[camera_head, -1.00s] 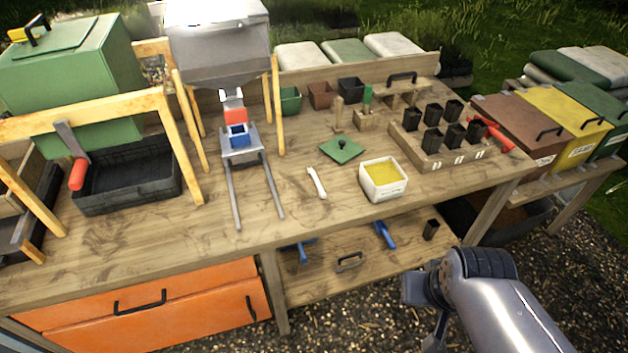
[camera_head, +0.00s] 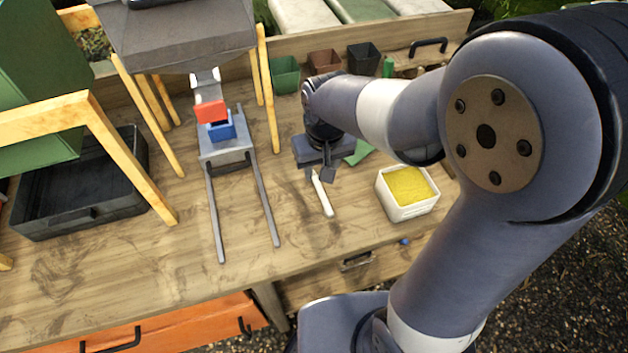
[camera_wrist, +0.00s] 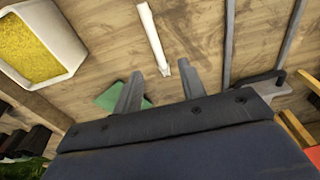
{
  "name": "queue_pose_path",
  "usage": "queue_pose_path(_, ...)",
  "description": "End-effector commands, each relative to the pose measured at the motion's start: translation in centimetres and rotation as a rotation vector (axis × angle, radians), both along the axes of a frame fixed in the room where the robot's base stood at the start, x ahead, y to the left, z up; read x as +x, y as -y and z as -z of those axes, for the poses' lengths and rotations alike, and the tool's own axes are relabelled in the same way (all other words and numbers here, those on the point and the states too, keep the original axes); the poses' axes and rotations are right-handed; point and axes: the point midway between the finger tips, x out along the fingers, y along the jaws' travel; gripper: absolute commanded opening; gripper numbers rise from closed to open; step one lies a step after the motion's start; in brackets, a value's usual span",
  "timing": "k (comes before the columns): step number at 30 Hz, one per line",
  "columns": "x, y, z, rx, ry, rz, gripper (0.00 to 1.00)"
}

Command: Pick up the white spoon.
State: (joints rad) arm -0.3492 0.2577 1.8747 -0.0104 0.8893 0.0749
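The white spoon (camera_head: 325,203) lies on the wooden bench, left of a white box of yellow material. In the wrist view the spoon (camera_wrist: 153,35) runs from the top edge down towards the gap between my fingertips. My gripper (camera_head: 318,175) hangs over the spoon's far end, pointing down. In the wrist view my gripper (camera_wrist: 161,79) is open, its two fingers apart with nothing held between them. The exact height above the bench is hard to tell.
The white box (camera_head: 408,212) stands to the right of the spoon. A green lid (camera_head: 359,153) lies partly hidden behind my gripper. A metal stand with rails (camera_head: 227,152) is to the left. The bench in front of the spoon is clear.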

Motion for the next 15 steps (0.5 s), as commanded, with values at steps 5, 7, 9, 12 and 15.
queue_pose_path(5, 0.3, 0.0, 2.8, -0.002, -0.005, 0.000, 0.39)
queue_pose_path(7, 0.4, 0.0, 3.6, -0.002, -0.004, 0.000, 0.39)
queue_pose_path(9, 0.5, -0.1, 4.3, -0.001, -0.003, 0.000, 0.39)
queue_pose_path(12, 0.6, -0.1, 4.9, -0.001, -0.002, 0.000, 0.39)
queue_pose_path(15, 0.7, 0.0, 5.2, 0.000, -0.001, 0.001, 0.39)
